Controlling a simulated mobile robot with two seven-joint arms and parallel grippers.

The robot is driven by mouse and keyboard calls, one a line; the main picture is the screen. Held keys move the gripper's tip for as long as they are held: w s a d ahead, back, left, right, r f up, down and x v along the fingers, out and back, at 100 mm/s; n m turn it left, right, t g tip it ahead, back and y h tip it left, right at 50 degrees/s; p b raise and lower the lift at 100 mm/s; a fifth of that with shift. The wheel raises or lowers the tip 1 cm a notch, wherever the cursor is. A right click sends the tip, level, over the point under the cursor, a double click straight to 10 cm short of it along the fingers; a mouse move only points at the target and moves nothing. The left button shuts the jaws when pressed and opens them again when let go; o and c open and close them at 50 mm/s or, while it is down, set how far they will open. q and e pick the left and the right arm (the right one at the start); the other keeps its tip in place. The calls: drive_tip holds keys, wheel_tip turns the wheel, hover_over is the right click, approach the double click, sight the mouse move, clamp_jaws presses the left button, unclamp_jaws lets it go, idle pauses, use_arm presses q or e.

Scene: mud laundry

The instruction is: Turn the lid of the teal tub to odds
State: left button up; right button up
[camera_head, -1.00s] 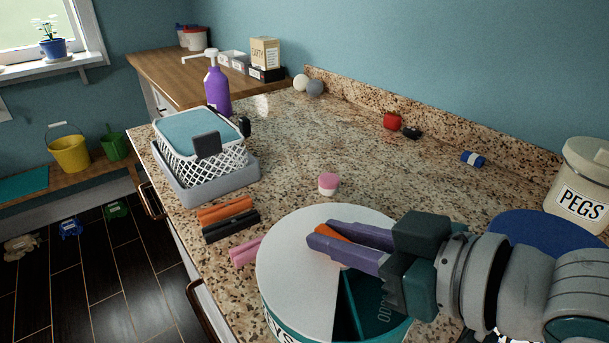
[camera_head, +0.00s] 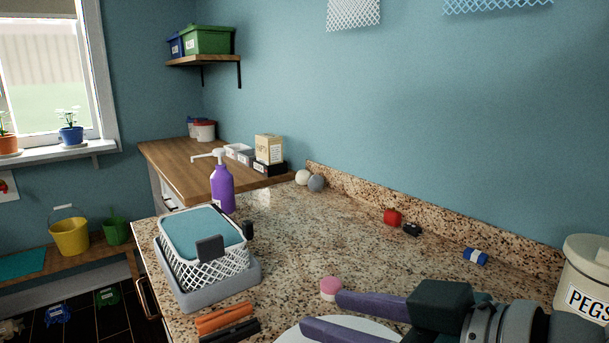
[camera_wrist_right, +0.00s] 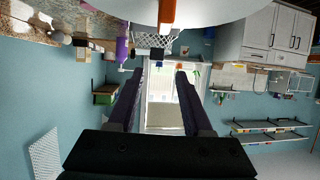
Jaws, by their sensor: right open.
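The pale lid (camera_head: 300,335) of the teal tub shows only as a sliver at the bottom edge of the head view. The tub's body, the compartment labels and the lid's opening are out of that frame. In the right wrist view the lid (camera_wrist_right: 200,10) is a large pale disc at the top, with an orange grip piece (camera_wrist_right: 167,30) standing out from it. My right gripper (camera_head: 322,311) is open and empty, its purple fingers pointing left near the lid. In the right wrist view its fingertips (camera_wrist_right: 159,72) are apart from the orange piece. My left gripper is not in view.
Orange and black bars (camera_head: 225,318) lie at the front left, below a white basket (camera_head: 222,268) in a grey tray. A PEGS canister (camera_head: 585,280) stands at the right. The middle counter is clear.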

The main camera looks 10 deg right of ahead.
wheel_tip(320, 180, up, 14)
drive_tip(key=p, duration=0.2)
drive_tip(key=shift+c, duration=0.3)
